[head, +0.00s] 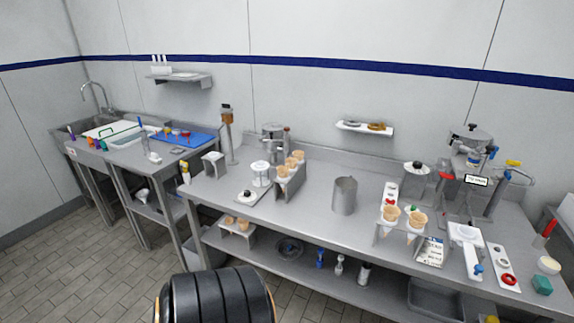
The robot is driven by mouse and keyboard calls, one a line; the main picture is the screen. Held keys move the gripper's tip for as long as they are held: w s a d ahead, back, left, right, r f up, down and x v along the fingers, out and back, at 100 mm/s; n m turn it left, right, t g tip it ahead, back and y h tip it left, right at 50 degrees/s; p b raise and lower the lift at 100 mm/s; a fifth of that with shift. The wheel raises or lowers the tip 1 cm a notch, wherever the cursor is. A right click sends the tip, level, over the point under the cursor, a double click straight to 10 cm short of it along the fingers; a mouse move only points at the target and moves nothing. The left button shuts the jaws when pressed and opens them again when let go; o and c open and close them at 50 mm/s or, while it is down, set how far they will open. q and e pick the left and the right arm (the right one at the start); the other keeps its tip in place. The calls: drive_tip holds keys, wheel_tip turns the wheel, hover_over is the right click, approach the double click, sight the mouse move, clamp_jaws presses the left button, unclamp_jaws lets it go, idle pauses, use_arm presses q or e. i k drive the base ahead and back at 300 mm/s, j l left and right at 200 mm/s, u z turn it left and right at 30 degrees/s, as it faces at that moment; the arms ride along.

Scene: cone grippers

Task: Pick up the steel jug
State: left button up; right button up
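The steel jug (344,196) stands upright on the steel counter (306,222), near the middle of the head view. It is a plain grey cylinder with an open top and a small spout at the rim. Nothing touches it. Neither of my grippers shows in the head view. A black ribbed part at the bottom edge seems to be mine.
A holder with several cones (288,181) stands left of the jug, and a stand with two cones (402,222) stands to its right. A machine (471,168) stands farther right. The counter directly around the jug is clear. A lower shelf (305,268) holds small items.

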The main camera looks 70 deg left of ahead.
sight(346, 193)
drive_tip(key=u, duration=1.6)
